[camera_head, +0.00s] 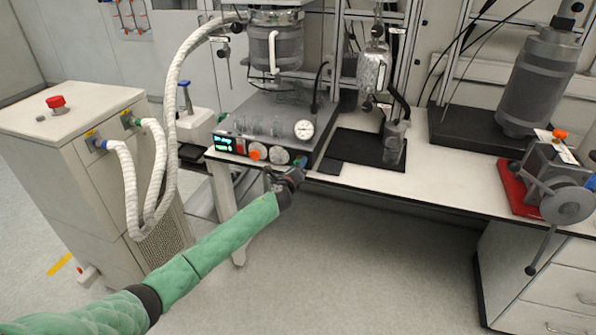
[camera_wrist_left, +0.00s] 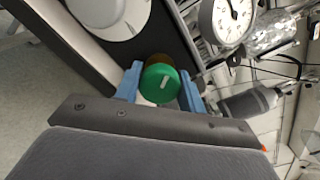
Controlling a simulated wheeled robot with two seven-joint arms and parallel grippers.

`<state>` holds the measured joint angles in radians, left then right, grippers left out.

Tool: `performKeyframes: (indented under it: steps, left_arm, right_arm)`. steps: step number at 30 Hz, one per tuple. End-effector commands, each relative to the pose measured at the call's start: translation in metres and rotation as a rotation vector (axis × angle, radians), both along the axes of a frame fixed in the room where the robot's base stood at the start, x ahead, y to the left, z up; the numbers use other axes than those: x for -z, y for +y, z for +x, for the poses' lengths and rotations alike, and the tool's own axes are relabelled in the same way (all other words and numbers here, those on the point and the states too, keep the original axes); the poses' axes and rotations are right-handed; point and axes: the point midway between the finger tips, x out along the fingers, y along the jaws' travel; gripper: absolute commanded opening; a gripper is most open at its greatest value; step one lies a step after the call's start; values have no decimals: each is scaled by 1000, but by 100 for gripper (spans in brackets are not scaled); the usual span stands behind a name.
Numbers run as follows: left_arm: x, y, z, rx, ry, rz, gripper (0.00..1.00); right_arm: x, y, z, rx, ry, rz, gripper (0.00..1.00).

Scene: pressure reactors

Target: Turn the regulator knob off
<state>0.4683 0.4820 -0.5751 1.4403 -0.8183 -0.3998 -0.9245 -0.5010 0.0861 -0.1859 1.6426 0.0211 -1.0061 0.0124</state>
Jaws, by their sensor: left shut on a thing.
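The regulator knob (camera_wrist_left: 160,84) shows in the left wrist view as a round green knob with a short white mark on its face. A brown or gold part shows behind it. My left gripper (camera_wrist_left: 159,80) has a blue finger on each side of the knob and is shut on it. My right gripper is not in view.
A round white gauge (camera_head: 304,130) sits above the gripper on the unit. A black mat (camera_head: 362,150) lies to the right on the bench. The floor in front is clear.

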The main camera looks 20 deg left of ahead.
Motion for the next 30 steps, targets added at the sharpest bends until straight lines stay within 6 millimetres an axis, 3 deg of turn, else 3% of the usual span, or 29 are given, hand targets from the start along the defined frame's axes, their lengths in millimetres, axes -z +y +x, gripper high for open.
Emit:
performKeyframes:
  steps: [15, 22, 30]
  left_arm:
    - [3, 1, 0, -1, 17, -492, 17]
    - [3, 1, 0, -2, 23, -692, 17]
    - [2, 1, 0, -1, 30, -865, 17]
  right_arm:
    - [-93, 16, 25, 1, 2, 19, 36]
    - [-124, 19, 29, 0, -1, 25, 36]
    - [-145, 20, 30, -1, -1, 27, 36]
